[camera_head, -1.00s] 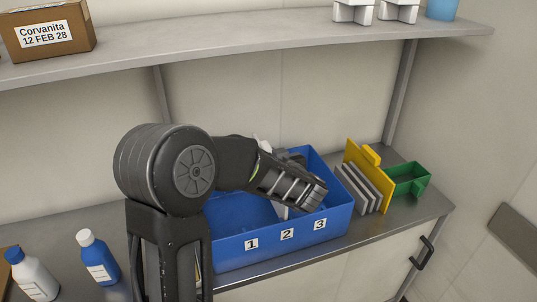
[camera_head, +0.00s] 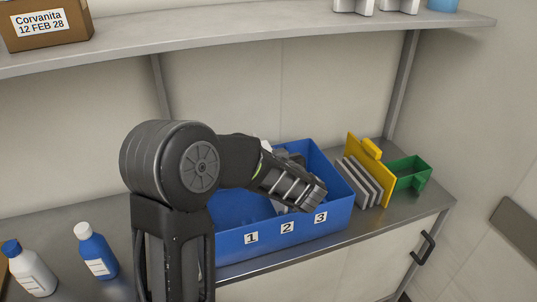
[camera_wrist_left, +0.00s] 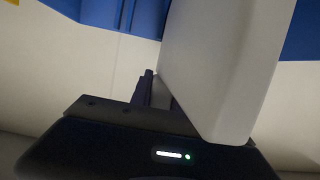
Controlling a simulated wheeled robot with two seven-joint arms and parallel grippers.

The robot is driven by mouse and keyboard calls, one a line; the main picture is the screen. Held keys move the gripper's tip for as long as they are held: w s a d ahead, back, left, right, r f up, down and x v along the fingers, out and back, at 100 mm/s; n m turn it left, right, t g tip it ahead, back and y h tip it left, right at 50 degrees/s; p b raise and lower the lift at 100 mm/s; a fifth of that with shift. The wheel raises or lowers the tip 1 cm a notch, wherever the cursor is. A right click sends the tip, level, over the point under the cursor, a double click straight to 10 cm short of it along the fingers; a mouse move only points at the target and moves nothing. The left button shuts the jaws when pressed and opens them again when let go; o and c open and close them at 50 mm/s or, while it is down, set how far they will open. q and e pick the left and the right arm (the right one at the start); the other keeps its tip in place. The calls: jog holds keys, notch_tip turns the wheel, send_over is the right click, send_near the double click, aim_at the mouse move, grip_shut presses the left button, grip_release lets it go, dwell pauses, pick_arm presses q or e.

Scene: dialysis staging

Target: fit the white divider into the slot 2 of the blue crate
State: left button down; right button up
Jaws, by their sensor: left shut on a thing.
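The blue crate (camera_head: 232,246) stands on the lower shelf with labels 1, 2 and 3 along its front wall. My left arm reaches across it, and its forearm covers much of the inside. The white divider (camera_wrist_left: 222,55) fills the middle of the left wrist view, close up and tilted there. My left gripper (camera_wrist_left: 152,90) is shut on it. My right gripper is out of view.
Right of the crate stand several grey plates (camera_head: 360,184), a yellow panel (camera_head: 371,168) and a green bin (camera_head: 408,174). Two bottles, one white (camera_head: 32,272) and one blue (camera_head: 97,252), stand at the left. An upper shelf (camera_head: 230,39) holds a cardboard box (camera_head: 48,24).

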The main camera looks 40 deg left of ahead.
aim_at(279, 206)
pick_arm(q)
jog(key=shift+f+b, duration=2.45)
jog(key=shift+f, duration=1.55)
jog(key=c, duration=1.2)
grip_release()
jog(key=shift+o, duration=0.2)
jog(key=v, duration=0.8)
jog(key=shift+w, duration=0.1)
